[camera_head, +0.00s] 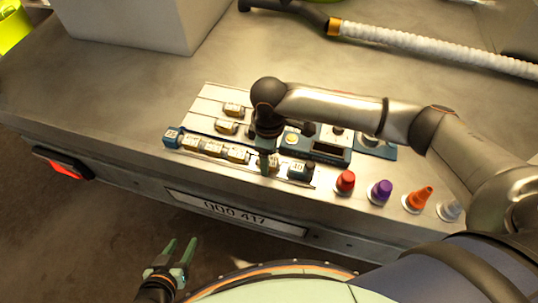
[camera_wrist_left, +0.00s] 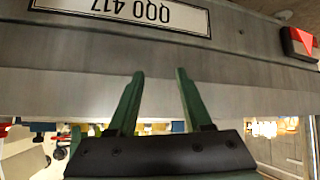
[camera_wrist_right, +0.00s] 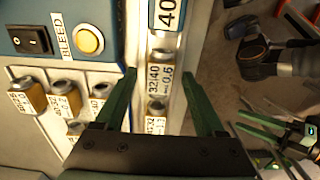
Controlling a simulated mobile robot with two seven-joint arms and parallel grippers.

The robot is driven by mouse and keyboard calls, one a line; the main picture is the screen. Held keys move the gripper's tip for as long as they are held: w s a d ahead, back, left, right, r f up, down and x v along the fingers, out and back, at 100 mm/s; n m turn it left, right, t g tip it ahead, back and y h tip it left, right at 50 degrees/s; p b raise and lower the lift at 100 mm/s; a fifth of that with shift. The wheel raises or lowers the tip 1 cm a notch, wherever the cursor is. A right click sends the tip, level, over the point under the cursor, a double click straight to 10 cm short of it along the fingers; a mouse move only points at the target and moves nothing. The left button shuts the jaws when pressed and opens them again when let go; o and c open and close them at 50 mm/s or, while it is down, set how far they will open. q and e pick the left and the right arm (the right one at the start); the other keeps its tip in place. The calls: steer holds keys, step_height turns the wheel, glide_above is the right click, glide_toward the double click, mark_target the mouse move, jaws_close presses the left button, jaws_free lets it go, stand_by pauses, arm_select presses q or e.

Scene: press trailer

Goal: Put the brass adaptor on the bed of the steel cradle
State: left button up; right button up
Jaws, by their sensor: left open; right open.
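Several small brass adaptors with white labels are in view, and I cannot tell which one the task means. Some stand in a row in the long steel cradle (camera_wrist_right: 192,40), between a blue end block (camera_head: 173,137) and a dark end block marked 40 (camera_head: 300,169). Others, such as one brass adaptor (camera_head: 234,109), stand on the plate behind. My right gripper (camera_wrist_right: 160,90) is open above the cradle, its fingers either side of a brass adaptor labelled 32|40 (camera_wrist_right: 159,72); I cannot see contact. My left gripper (camera_head: 181,246) is open and empty, off the trailer's front edge.
A blue control box (camera_wrist_right: 60,35) with a switch and a BLEED button is beside the cradle. Red (camera_head: 345,182), purple (camera_head: 381,191) and orange (camera_head: 420,199) caps stand to the right. A white hose (camera_head: 430,50) lies behind.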

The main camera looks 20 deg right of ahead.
arm_select(q)
steer(key=shift+s+a+r+p, duration=0.15)
steer(key=shift+a+r+p, duration=0.15)
steer(key=shift+p, duration=0.3)
steer(key=shift+s+a+r+p, duration=0.15)
steer(key=shift+a+p, duration=0.25)
steer(key=shift+p, duration=0.15)
arm_select(e)
step_height(320, 180, up, 12)
steer(key=shift+r, duration=0.15)
